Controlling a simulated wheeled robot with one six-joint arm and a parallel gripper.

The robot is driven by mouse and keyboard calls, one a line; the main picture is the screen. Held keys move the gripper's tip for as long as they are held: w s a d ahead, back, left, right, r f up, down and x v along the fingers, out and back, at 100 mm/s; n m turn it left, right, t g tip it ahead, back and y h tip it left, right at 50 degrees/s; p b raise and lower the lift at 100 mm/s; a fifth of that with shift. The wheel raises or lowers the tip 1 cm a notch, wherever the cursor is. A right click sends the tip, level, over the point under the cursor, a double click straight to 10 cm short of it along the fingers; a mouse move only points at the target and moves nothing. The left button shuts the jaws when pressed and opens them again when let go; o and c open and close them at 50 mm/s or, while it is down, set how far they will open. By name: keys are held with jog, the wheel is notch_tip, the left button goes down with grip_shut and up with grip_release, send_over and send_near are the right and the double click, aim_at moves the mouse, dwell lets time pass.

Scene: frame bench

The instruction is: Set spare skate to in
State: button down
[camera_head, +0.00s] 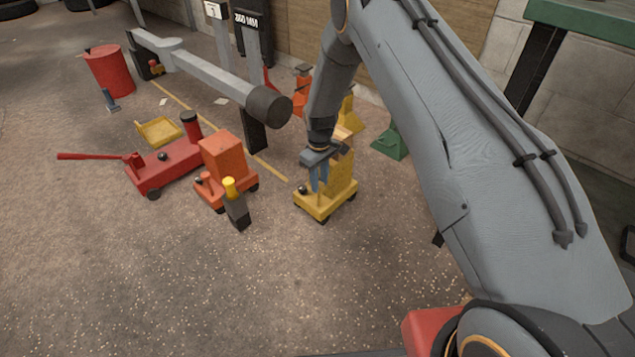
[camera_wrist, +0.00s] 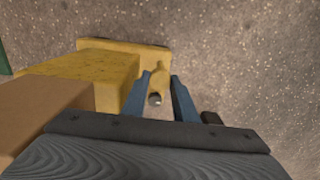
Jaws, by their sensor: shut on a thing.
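A yellow skate (camera_head: 341,186) with a low base and a tall upright block stands on the floor right of centre in the head view. My gripper (camera_head: 318,186) points down at its front part. In the wrist view my gripper (camera_wrist: 162,88) has its blue fingers either side of a slim yellow post (camera_wrist: 158,78) on the skate (camera_wrist: 105,68), with a small dark ball beside it, and is shut on that post. An orange skate (camera_head: 223,160) stands to the left, apart from the yellow one. No label shows which skate is the spare.
A red trolley jack (camera_head: 168,168) with a long handle lies further left. A dark post with a yellow top (camera_head: 236,208) stands before the orange skate. A grey beam (camera_head: 205,73) hangs behind. A green stand (camera_head: 392,143) is at right. The front floor is clear.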

jog(key=c, duration=1.7)
grip_release()
jog(key=shift+w+d, duration=0.25)
jog(key=shift+d, duration=0.1)
jog(key=shift+r, duration=0.15)
notch_tip(320, 180, up, 8)
jog(key=p, duration=0.3)
jog(key=shift+s+a+f, duration=0.1)
jog(key=shift+f, duration=0.1)
